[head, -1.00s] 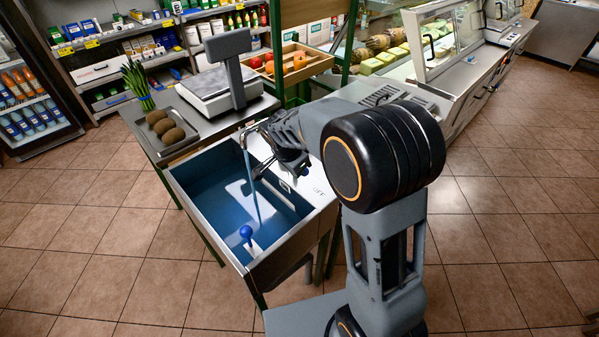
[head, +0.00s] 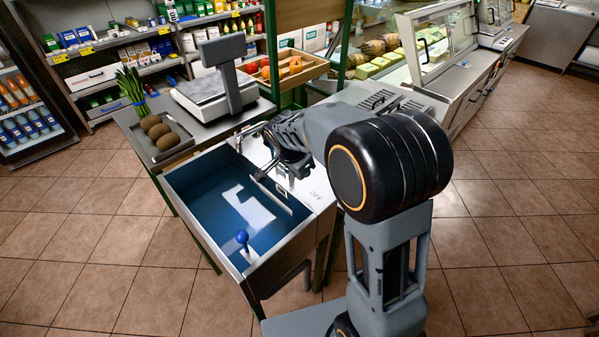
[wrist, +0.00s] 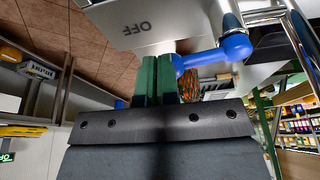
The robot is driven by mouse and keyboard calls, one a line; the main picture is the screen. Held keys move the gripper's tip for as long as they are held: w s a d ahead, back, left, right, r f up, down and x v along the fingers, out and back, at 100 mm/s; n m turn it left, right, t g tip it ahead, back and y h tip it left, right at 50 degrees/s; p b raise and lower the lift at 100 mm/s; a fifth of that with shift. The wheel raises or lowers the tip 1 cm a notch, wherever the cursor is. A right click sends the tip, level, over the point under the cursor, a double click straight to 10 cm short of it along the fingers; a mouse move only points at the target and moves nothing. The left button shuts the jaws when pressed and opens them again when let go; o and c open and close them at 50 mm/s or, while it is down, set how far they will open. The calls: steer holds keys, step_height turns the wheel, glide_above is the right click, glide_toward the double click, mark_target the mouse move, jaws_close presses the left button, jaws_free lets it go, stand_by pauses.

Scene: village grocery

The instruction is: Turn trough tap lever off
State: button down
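The metal trough (head: 196,213) stands at centre left in the head view, and no water stream shows below its tap (head: 246,134). The blue tap lever (wrist: 215,55) shows in the wrist view; its arm reaches left, beside the fingers. The "OFF" label (wrist: 145,28) is on the metal panel near it. My gripper (wrist: 157,80) has its two green fingers together, with nothing seen between them. The fingers look close to or against the lever's end; contact is unclear. In the head view my gripper (head: 277,172) is over the trough's right side, and the lever is hidden there.
A scale (head: 212,88) and a tray of brown round produce (head: 175,148) are on the counter behind. A glass display case (head: 440,48) is at the back right. Floor is clear at the right.

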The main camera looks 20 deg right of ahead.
steer(key=p+v, duration=0.5)
steer(key=v, duration=0.5)
steer(key=shift+s, duration=0.35)
steer(key=shift+d, duration=0.15)
